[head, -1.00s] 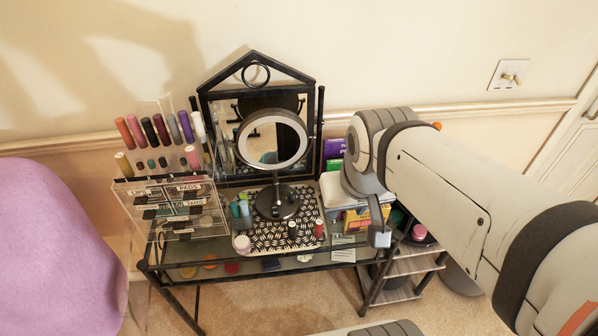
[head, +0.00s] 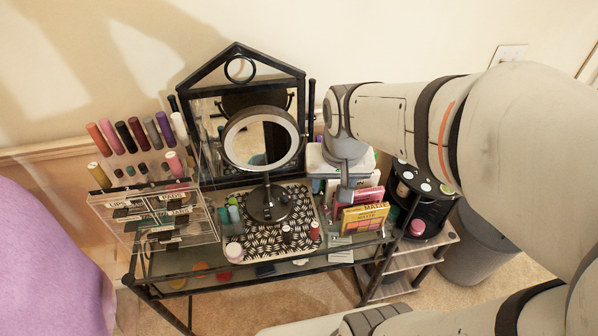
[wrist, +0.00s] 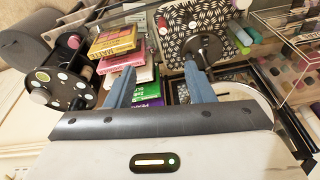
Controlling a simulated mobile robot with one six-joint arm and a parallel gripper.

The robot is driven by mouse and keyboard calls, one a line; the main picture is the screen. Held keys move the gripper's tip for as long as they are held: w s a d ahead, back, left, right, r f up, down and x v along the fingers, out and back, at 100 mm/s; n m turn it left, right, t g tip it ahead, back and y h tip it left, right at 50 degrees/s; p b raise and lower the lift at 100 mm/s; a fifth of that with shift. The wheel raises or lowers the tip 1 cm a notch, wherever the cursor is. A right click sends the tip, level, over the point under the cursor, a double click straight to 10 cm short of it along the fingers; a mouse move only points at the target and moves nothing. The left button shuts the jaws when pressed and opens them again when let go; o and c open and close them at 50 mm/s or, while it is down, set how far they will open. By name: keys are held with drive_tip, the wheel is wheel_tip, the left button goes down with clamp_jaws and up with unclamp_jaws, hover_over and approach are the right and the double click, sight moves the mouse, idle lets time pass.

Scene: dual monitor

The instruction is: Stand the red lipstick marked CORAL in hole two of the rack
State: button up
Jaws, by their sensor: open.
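A small red lipstick (head: 315,230) stands on the black-and-white patterned mat (head: 255,245), right of a dark one (head: 287,233). A red-topped piece also shows on the mat in the wrist view (wrist: 163,21). The word CORAL cannot be read. The clear rack (head: 150,208) stands at the left of the table, with coloured tubes in its top rows; its hole numbers cannot be made out. My gripper (wrist: 160,67) is open and empty, its fingers apart above the boxes and the table. In the head view it hangs right of the round mirror.
A round mirror (head: 262,138) on a dark stand rises from the mat, before a framed black mirror (head: 206,86). Yellow MATTE boxes (head: 362,218) and pink boxes stand at the right. A black round carousel (head: 426,187) is beyond them. Green and teal bottles (head: 233,212) stand on the mat.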

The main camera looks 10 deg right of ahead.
sight(315, 225)
drive_tip(key=w+f+m+g+b, duration=0.1)
drive_tip(key=w+f, duration=0.2)
drive_tip(key=f, duration=0.5)
drive_tip(key=w+f+m+b, duration=0.1)
drive_tip(key=w+f+m, duration=0.1)
drive_tip(key=f, duration=0.6)
drive_tip(key=w+f+m+g+b, duration=0.1)
drive_tip(key=w+f, duration=0.3)
drive_tip(key=f, duration=0.4)
drive_tip(key=shift+w+f+m+g+b, duration=0.3)
drive_tip(key=shift+w+m+b, duration=0.1)
drive_tip(key=shift+m+b, duration=0.1)
drive_tip(key=shift+s+f+p, duration=0.15)
drive_tip(key=shift+f+p, duration=0.05)
drive_tip(key=shift+f, duration=1.2)
drive_tip(key=shift+s+f+p, duration=0.15)
drive_tip(key=shift+f+p, duration=0.05)
drive_tip(key=shift+f, duration=1.15)
drive_tip(key=c, duration=1.1)
